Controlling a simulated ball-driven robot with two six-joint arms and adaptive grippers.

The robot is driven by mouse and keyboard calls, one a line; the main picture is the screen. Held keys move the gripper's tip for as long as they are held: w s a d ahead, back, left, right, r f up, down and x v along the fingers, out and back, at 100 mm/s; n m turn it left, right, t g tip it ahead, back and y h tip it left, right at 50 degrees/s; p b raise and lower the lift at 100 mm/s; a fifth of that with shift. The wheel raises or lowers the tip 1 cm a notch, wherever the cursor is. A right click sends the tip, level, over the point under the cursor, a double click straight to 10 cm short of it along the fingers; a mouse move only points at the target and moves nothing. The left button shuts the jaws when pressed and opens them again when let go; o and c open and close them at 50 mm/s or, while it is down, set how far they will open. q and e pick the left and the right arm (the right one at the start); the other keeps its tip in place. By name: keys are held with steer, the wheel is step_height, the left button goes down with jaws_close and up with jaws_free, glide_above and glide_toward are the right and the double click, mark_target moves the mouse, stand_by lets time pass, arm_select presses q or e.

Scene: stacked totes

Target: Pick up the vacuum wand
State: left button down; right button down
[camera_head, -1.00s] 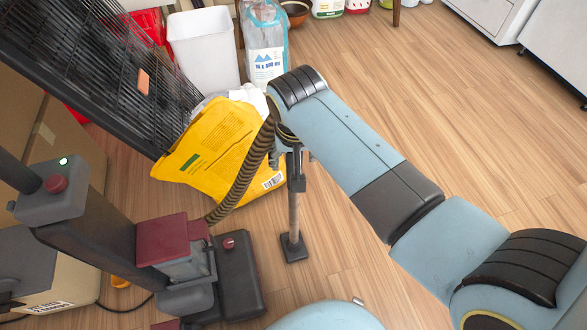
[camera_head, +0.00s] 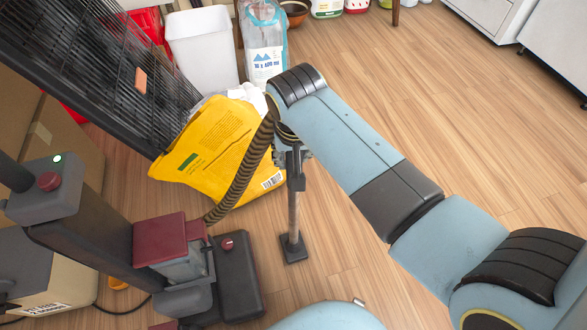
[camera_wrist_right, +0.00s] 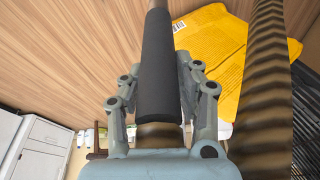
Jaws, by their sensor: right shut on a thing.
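The vacuum wand (camera_head: 293,212) is a thin grey-brown tube with a dark flat foot (camera_head: 294,248), and it stands nearly upright below my right arm. My right gripper (camera_head: 292,158) is at its upper part, partly hidden under the wrist. In the right wrist view the gripper (camera_wrist_right: 157,95) is shut with its fingers on both sides of the wand's black sleeve (camera_wrist_right: 155,60). A ribbed brown hose (camera_head: 243,170) runs from the wand's top down to the vacuum body (camera_head: 170,245) at lower left. Whether the foot touches the floor is unclear. My left gripper is not in view.
A yellow bag (camera_head: 215,150) lies just behind the hose. A black wire rack (camera_head: 100,70) leans at upper left. Cardboard boxes (camera_head: 60,140) are at left. The wooden floor at right is largely clear.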

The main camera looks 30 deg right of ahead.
steer(key=shift+r, duration=0.15)
